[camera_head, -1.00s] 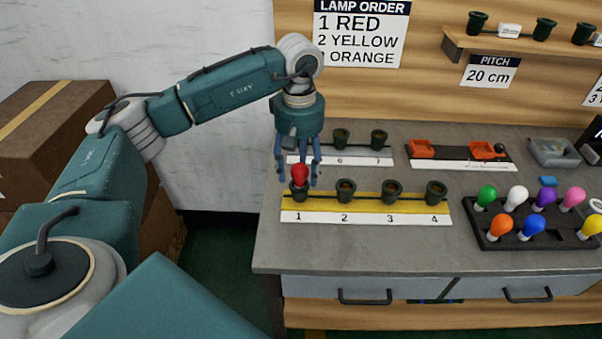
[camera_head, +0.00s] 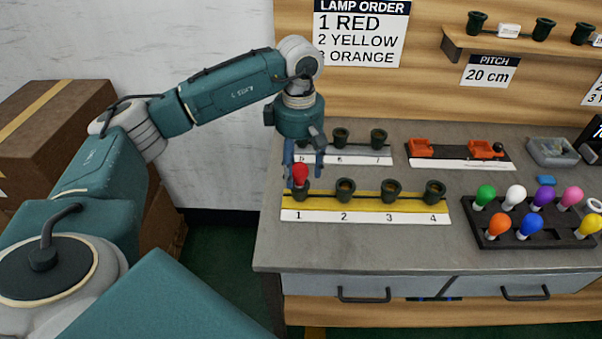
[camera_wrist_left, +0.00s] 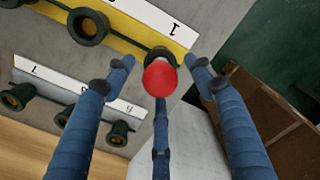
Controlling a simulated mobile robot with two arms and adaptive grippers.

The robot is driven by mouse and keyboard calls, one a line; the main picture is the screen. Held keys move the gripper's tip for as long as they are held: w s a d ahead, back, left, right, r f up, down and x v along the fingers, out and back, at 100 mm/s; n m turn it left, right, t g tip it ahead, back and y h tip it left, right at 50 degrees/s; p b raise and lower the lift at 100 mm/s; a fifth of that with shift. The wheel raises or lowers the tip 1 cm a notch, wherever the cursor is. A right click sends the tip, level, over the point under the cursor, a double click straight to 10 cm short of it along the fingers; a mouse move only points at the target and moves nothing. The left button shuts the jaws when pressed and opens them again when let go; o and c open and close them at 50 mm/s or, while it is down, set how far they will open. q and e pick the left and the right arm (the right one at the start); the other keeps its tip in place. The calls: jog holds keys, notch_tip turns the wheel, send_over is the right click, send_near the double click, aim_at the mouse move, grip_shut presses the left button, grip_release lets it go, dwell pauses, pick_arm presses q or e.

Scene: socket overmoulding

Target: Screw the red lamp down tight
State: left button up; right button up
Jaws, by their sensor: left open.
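The red lamp (camera_head: 300,174) stands upright in the dark socket at position 1 (camera_head: 299,195) on the yellow strip. In the left wrist view the red lamp (camera_wrist_left: 159,78) sits between the spread blue fingers, with the socket (camera_wrist_left: 160,55) partly hidden behind it. My left gripper (camera_head: 303,170) points down around the lamp and is open. The fingers look apart from the bulb in the wrist view (camera_wrist_left: 160,85). How deep the lamp's thread sits is hidden. My right gripper is not in view.
Empty sockets 2 (camera_head: 345,190), 3 (camera_head: 391,191) and 4 (camera_head: 435,192) stand to the right on the same strip. A second socket row (camera_head: 345,158) lies just behind. A dark tray (camera_head: 510,241) with several coloured lamps is at the right. The front bench top is clear.

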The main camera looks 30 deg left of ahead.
pick_arm(q)
jog(key=c, duration=1)
jog(key=m, duration=0.3)
jog(key=shift+f+b, duration=0.1)
jog(key=shift+b, duration=0.3)
jog(key=shift+c, duration=0.2)
jog(key=shift+m, duration=0.9)
jog(key=o, duration=1)
jog(key=shift+m, duration=0.3)
jog(key=shift+o, duration=0.2)
